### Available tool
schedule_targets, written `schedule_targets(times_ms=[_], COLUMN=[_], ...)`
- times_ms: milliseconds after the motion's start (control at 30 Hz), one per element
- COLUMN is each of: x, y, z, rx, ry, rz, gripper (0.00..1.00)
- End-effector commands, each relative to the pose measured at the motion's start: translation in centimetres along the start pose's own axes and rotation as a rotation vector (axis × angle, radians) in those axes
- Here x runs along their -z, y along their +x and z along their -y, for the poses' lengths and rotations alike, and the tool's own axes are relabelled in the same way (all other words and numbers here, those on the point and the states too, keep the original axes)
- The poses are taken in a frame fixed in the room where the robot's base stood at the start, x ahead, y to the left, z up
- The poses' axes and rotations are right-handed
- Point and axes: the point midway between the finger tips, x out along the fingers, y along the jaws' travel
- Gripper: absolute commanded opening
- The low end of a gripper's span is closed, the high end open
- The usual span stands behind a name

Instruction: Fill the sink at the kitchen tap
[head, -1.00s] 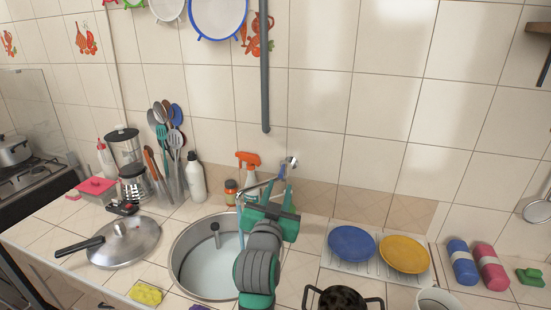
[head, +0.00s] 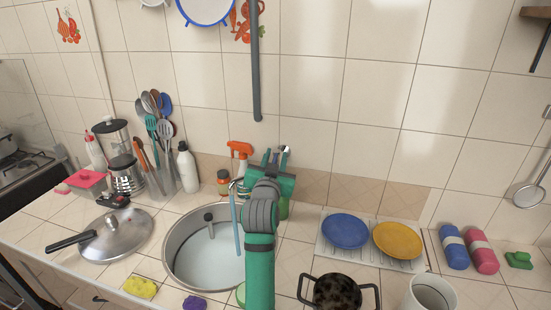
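The round metal sink (head: 173,245) is set in the tiled counter, with pale bluish water (head: 205,262) inside it. A thin blue stream of water (head: 236,225) falls from the tap spout (head: 234,184) into the sink's right side. A dark upright piece (head: 209,219) stands in the sink near its back. My green gripper (head: 276,157) is at the tap, behind the sink's right edge, pointing at the wall. Its fingertips look apart, with something bluish between them. My gripper and arm hide the tap's body and handle, so I cannot tell whether it grips anything.
An orange-topped spray bottle (head: 241,160) and a small brown jar (head: 222,181) stand left of my gripper. A rack (head: 375,262) with blue and yellow plates is to the right. A dark pot (head: 338,291) and white container (head: 430,295) stand in front. A lidded pan (head: 115,235) is left.

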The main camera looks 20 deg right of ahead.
Motion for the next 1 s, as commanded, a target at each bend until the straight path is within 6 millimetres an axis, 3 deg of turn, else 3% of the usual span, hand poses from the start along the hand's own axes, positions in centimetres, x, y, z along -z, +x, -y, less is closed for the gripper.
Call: schedule_targets(times_ms=[233, 367, 1000], x=[-0.03, -0.04, 0.01], y=[0.08, 0.07, 0.17], z=[0.01, 0.01, -0.24], rx=[0.000, 0.000, 0.001], ry=[0.000, 0.000, 0.001], rz=[0.000, 0.001, 0.001], gripper=[0.29, 0.01, 0.00])
